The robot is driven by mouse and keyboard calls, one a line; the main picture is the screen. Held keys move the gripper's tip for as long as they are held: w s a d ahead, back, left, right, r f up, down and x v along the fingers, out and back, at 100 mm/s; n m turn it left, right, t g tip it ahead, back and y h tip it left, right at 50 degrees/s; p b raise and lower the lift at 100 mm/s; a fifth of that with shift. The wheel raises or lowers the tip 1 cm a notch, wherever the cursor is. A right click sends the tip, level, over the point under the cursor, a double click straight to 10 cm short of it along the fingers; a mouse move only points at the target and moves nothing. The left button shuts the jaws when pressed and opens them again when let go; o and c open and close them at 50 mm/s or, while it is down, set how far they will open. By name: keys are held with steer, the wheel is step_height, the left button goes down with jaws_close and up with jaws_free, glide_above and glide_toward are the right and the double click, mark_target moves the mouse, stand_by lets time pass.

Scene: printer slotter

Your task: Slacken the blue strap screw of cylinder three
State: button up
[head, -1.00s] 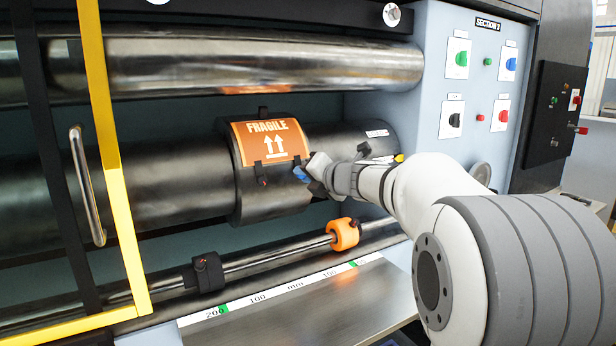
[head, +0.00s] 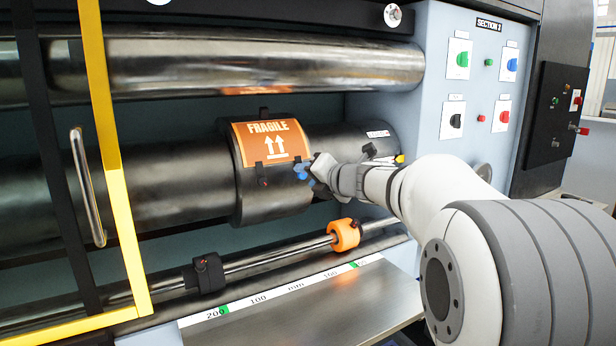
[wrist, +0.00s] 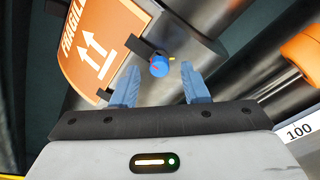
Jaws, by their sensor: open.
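The blue strap screw (wrist: 158,66) sits on the end of a dark strap at the edge of the cylinder sleeve (wrist: 195,38), with a small red mark on its face. In the wrist view, my gripper (wrist: 162,84) is open, with one blue finger to each side of the screw's line. The screw is a little beyond the fingertips, and no contact shows. In the head view, my gripper (head: 309,177) is at the right side of the black sleeve (head: 262,205), just right of the orange FRAGILE label (head: 270,142). The screw is hard to separate from the blue fingers there.
A rail (head: 280,258) with an orange collar (head: 344,235) and a black collar (head: 209,273) runs below the cylinder. A yellow frame (head: 115,170) stands at the left. A switch panel (head: 425,60) is at the right.

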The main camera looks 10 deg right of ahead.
steer(key=v, duration=0.6)
steer(key=shift+s, duration=0.3)
steer(key=s+d+m+g+h+p, duration=0.1)
steer(key=s+d+m+h+p, duration=0.3)
steer(key=m, duration=0.5)
steer(key=s+d+m+h+p, duration=0.1)
steer(key=s+m+h+p, duration=0.3)
steer(key=m, duration=0.5)
steer(key=s+a+f+m+g+p, duration=0.1)
steer(key=s+a+f+m+g, duration=0.1)
steer(key=s, duration=0.5)
steer(key=s+a+f+m+g+y+p, duration=0.1)
steer(key=s+a+f+m+g, duration=0.2)
steer(key=s+f+m+g, duration=0.2)
steer(key=s+a+f+m+g+p, duration=0.2)
steer(key=s+f+m, duration=0.3)
steer(key=s, duration=0.5)
steer(key=shift+s+a+f+m+g+y, duration=0.35)
steer(key=shift+a+f+m+g, duration=0.1)
steer(key=shift+f+g, duration=0.35)
